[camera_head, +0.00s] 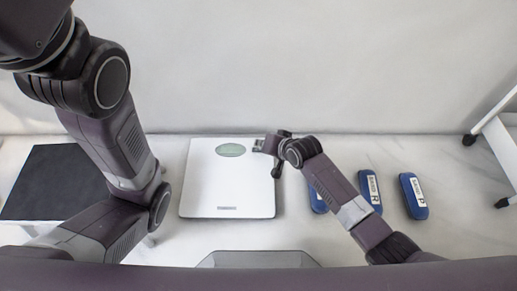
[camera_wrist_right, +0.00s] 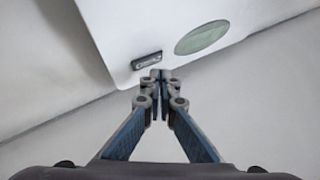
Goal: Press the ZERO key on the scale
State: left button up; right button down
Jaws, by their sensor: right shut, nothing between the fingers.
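The white scale (camera_head: 215,185) lies flat on the floor, with an oval greenish display (camera_head: 230,150) at its far edge. In the right wrist view the scale (camera_wrist_right: 120,25), its display (camera_wrist_right: 202,38) and a small dark key (camera_wrist_right: 146,60) near one edge are seen. My right gripper (camera_head: 262,147) is at the far right corner of the scale. In the wrist view its shut, empty fingertips (camera_wrist_right: 157,76) are close beside the key; I cannot tell if they touch it. The key's lettering is too small to read. My left arm shows, but its gripper does not.
Three blue labelled cases, one of them a blue case (camera_head: 414,196), lie right of the scale, one partly behind my right arm. A black pad (camera_head: 55,182) lies at the left. A pale wall is behind the scale. A white wheeled frame (camera_head: 495,130) stands far right.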

dwell(0.6)
jog(key=shift+f, duration=0.4)
jog(key=shift+f, duration=0.3)
dwell(0.4)
jog(key=shift+r+p, duration=0.75)
jog(key=shift+p, duration=0.35)
